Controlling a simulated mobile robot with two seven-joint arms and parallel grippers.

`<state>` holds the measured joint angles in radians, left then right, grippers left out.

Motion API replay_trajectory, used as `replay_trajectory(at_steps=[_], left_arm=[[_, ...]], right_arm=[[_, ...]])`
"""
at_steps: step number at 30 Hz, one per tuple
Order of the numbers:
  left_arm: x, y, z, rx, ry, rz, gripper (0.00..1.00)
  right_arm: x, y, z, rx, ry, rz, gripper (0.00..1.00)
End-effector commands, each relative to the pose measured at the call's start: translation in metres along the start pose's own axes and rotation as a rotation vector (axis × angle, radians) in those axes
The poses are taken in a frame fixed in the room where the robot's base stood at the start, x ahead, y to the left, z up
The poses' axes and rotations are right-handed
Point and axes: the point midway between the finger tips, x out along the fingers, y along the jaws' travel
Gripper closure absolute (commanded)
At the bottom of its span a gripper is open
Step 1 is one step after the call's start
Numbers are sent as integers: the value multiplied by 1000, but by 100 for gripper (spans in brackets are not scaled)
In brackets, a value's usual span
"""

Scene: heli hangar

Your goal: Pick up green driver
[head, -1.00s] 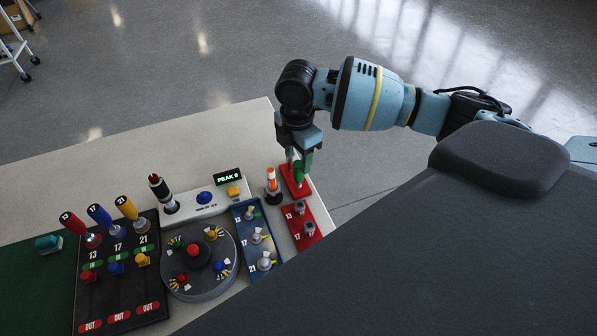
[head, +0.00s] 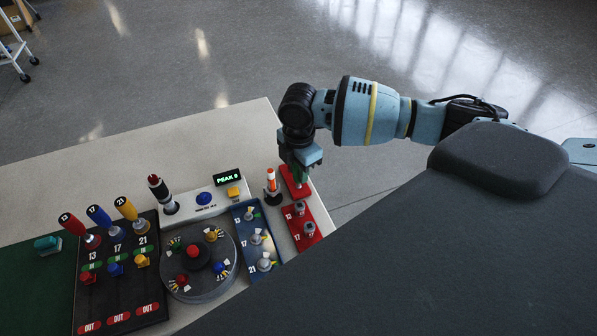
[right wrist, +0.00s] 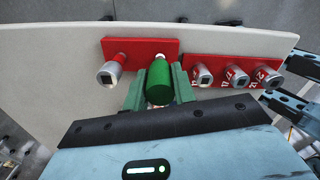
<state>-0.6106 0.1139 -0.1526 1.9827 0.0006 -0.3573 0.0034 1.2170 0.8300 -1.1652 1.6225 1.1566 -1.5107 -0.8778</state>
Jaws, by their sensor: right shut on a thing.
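The green driver (right wrist: 159,84) shows in the right wrist view as a green cylinder handle between my right gripper's (right wrist: 160,90) two green fingers. Its lower end meets a red block (right wrist: 141,46), and its tip is hidden. In the head view my right gripper (head: 300,176) points down over the red block (head: 290,186) near the table's right edge. It is shut on the driver, which is mostly hidden there by the fingers. My left gripper is not in view.
A red holder with silver sockets (head: 301,222) lies just in front of the red block. An orange and white marker-like item (head: 271,180) stands close to its left. A blue tray (head: 256,238), a round grey turntable (head: 213,273) and a black panel with drivers (head: 118,290) lie further left.

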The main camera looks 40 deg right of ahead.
Motion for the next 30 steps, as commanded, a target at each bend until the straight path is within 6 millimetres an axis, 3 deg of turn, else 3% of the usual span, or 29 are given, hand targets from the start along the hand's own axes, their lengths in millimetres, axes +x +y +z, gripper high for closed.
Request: replay_trajectory(at_steps=[11,19,30], left_arm=[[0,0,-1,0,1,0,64],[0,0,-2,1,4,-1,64],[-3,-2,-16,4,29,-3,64]], right_arm=[[-5,1,0,0,1,2,96],[-37,1,0,0,2,4,96],[-43,-67,-29,-4,1,1,96]])
